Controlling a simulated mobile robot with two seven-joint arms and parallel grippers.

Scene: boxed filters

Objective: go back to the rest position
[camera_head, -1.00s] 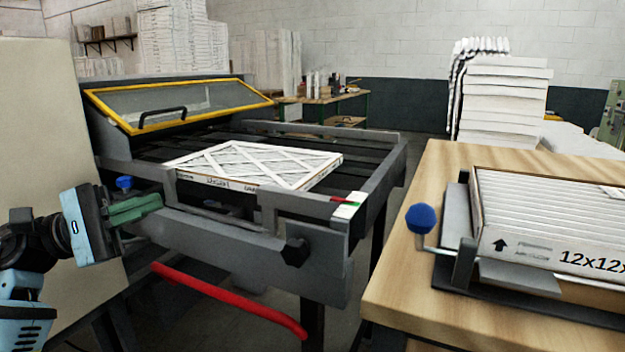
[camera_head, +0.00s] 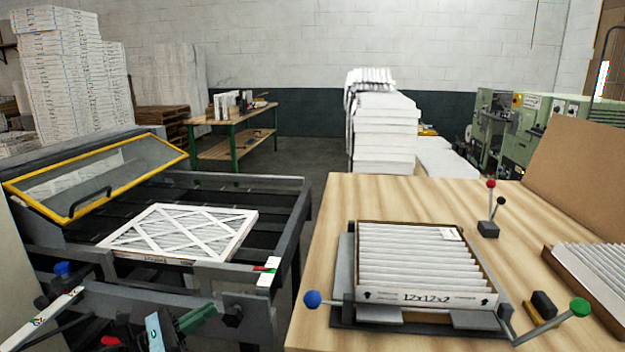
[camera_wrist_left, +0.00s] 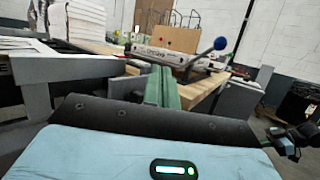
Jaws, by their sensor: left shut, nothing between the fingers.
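My left gripper (camera_head: 199,319) is at the bottom left of the head view, in front of the grey machine. Its green fingers are shut and empty. In the left wrist view the fingers (camera_wrist_left: 161,86) point forward toward the wooden table. A white-framed filter (camera_head: 180,233) lies on the machine's bed (camera_head: 275,215), apart from the gripper. My right gripper does not show in the head view.
The wooden table (camera_head: 330,200) holds a boxed filter (camera_head: 425,298) marked 12x12x2 in a fixture, with blue (camera_head: 312,299) and green (camera_head: 580,307) knobs. A yellow-framed guard (camera_head: 95,180) is raised over the machine. A narrow gap separates machine and table.

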